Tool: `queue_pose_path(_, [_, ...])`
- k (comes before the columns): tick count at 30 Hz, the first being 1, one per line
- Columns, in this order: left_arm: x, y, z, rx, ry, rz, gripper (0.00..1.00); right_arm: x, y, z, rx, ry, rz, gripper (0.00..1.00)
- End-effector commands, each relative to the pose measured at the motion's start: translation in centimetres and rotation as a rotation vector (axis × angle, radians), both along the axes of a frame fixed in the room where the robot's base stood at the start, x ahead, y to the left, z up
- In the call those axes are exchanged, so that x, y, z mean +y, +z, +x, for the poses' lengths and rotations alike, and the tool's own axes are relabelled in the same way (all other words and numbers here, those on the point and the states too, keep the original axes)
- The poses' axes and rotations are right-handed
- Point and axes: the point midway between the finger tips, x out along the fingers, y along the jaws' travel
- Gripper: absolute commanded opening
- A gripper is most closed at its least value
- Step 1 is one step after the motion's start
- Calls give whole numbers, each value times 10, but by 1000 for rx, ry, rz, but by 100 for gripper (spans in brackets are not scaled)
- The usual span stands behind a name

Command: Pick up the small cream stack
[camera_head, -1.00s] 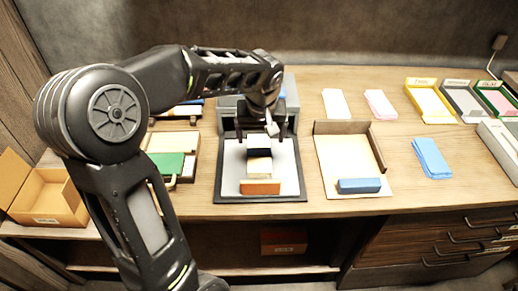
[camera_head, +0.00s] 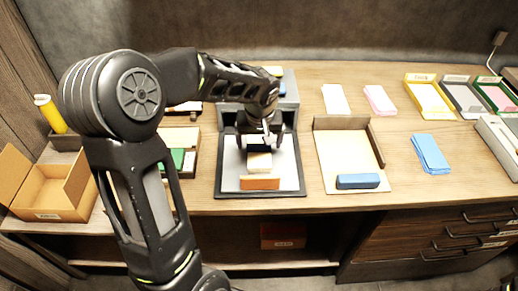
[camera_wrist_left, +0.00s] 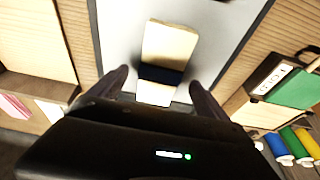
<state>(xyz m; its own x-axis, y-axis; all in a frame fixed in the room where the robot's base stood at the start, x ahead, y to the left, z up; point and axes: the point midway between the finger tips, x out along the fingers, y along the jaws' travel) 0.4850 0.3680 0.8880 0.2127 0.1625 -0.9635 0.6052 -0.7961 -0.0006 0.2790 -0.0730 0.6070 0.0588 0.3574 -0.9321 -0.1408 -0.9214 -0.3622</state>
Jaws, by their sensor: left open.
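The small cream stack (camera_head: 259,162) lies on a pale board with a dark frame (camera_head: 302,190), just behind an orange-brown block (camera_head: 260,182). My left gripper (camera_head: 261,142) is open over the stack's far end, its fingers pointing down. In the left wrist view the cream stack (camera_wrist_left: 168,45) shows a dark band (camera_wrist_left: 160,75) across it. The open left gripper (camera_wrist_left: 158,82) has one finger on each side of the banded part, with gaps visible. I cannot tell how far the fingertips are above the board. My right gripper is not in view.
A grey box-like stand (camera_head: 290,100) is behind the board. To the right are a tray with a blue block (camera_head: 357,181) and a blue stack (camera_head: 430,155). A cardboard box (camera_head: 45,195) and a green item (camera_head: 178,158) are at the left.

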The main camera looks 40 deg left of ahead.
Motion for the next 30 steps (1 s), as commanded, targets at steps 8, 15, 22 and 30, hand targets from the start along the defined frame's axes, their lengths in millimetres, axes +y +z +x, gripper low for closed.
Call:
queue_pose_path(8, [4,-26,5,-1,1,-1,87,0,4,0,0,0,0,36])
queue_pose_path(15, [4,-26,5,-1,1,-1,87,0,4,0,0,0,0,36])
queue_pose_path(22, [4,-26,5,-1,0,-1,87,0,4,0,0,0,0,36])
queue_pose_path(30, [4,-26,5,-1,0,-1,72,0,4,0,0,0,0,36])
